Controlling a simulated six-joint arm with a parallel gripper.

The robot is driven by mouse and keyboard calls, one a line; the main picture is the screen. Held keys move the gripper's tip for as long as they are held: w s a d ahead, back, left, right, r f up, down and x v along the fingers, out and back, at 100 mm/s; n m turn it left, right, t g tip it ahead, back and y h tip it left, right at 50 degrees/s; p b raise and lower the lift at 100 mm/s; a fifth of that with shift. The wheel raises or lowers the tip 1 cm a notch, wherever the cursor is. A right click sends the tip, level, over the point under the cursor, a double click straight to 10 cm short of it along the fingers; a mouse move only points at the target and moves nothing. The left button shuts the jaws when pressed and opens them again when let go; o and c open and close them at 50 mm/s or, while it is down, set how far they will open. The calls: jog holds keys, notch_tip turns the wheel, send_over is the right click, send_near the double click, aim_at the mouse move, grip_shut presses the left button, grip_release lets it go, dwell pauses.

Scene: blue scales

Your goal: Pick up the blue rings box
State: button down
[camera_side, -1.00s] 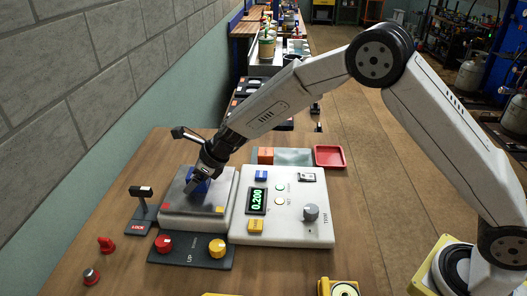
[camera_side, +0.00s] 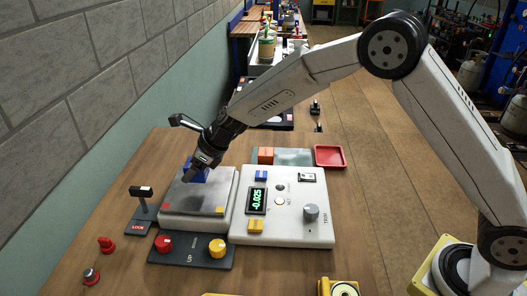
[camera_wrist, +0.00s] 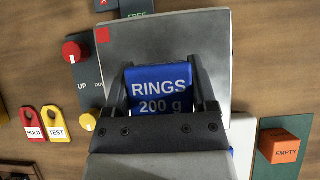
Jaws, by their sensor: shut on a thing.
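The blue rings box (camera_wrist: 160,90), printed "RINGS 200 g", sits between the two fingers of my gripper (camera_wrist: 161,72) in the wrist view. My gripper (camera_side: 191,174) is shut on it. In the side view the box (camera_side: 200,177) is mostly hidden by the fingers and is held above the grey scale plate (camera_side: 190,202), which also shows in the wrist view (camera_wrist: 175,38). The scale's green display (camera_side: 257,200) reads -0.025.
A red knob (camera_side: 163,243) and a yellow knob (camera_side: 217,248) stand before the scale. A lock lever (camera_side: 142,203) stands to its left. An orange box (camera_side: 265,155), marked EMPTY in the wrist view, and a red tray (camera_side: 329,156) lie behind the console.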

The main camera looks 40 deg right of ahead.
jog(key=s+d+r, duration=0.4)
jog(key=s+r, duration=0.5)
jog(key=s, duration=0.4)
jog(key=shift+s+r, duration=0.2)
jog(key=shift+r, duration=0.2)
dwell(0.3)
